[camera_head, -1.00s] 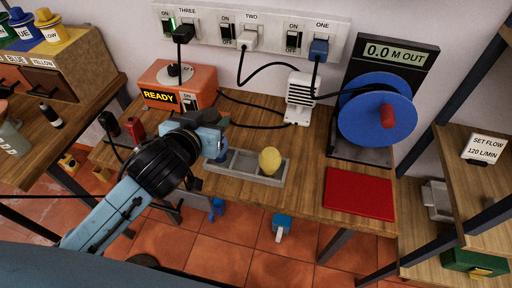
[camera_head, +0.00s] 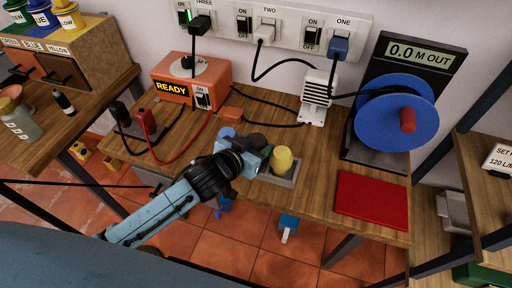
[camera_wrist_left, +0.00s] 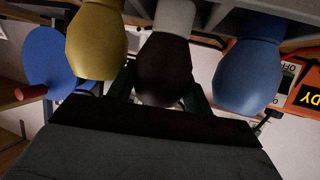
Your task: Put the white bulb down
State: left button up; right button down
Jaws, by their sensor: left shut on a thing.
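My left gripper (camera_head: 255,160) is over the middle of the grey divided tray (camera_head: 292,182), its fingers pointing away from my arm. In the left wrist view its dark fingers (camera_wrist_left: 160,92) are shut on the white bulb (camera_wrist_left: 174,14), pale at one end and dark, apparently shaded, on the rest. The bulb is between the yellow bulb (camera_wrist_left: 97,40) and the blue bulb (camera_wrist_left: 248,70). In the head view the yellow bulb (camera_head: 282,160) stands in the tray's right part and the blue bulb (camera_head: 227,133) shows behind the gripper. Whether the white bulb touches the tray floor is hidden.
An orange READY box (camera_head: 192,80) stands behind, with a red cable (camera_head: 184,140) crossing the bench on the left. A white vented block (camera_head: 316,95), a blue reel (camera_head: 392,118) and a red mat (camera_head: 371,197) are to the right. Bare wood lies between tray and mat.

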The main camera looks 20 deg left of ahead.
pick_arm(q)
jog(key=shift+f, duration=0.45)
jog(key=shift+f, duration=0.2)
jog(key=o, duration=0.8)
jog(key=shift+r, duration=0.2)
jog(key=p+v, duration=0.1)
jog(key=v, duration=1.1)
